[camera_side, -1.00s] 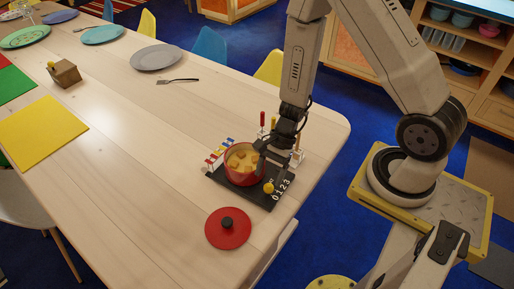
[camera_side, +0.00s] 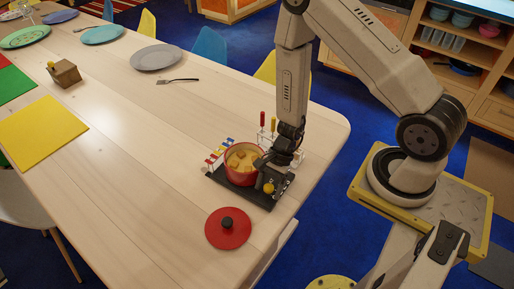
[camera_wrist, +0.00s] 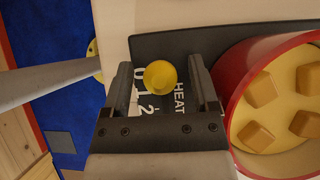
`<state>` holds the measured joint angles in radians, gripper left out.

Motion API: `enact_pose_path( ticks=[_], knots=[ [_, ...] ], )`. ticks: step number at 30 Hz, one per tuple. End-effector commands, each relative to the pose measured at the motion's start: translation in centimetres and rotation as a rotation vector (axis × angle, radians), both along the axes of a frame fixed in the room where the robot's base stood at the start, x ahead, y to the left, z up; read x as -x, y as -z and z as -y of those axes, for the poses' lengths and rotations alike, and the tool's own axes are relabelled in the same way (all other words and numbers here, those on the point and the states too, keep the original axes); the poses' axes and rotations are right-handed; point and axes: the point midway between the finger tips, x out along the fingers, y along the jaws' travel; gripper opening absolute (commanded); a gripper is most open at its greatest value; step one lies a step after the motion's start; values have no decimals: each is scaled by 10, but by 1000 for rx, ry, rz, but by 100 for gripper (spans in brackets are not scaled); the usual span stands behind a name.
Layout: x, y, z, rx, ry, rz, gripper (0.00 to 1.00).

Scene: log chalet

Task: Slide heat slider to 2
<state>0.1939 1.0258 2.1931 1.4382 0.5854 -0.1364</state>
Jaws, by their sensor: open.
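The heat slider's yellow knob (camera_side: 268,188) stands at the 0 end of the printed row on the black stove plate (camera_side: 248,196). In the wrist view the knob (camera_wrist: 160,75) lies between my gripper's two fingers, with a gap on each side. The white word HEAT and the digits 0, 1 and 2 show beside and below the knob; the 3 is hidden by my gripper. My gripper (camera_wrist: 160,68) is open. In the side view my gripper (camera_side: 263,174) is low over the plate, right of the pot, and covers most of the digits.
A red pot (camera_side: 241,180) with yellow soup and chunks stands on the plate close to the fingers; it also shows in the wrist view (camera_wrist: 232,110). A red lid (camera_side: 228,229) lies in front.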

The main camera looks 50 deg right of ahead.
Motion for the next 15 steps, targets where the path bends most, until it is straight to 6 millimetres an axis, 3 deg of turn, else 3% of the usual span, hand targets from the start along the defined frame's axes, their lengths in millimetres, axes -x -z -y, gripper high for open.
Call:
enact_pose_path(
  ticks=[4,11,15],
  knots=[
    [0,0,0,0,0,0,73],
    [0,0,0,0,0,0,0],
    [0,0,0,0,0,0,0]
  ],
)
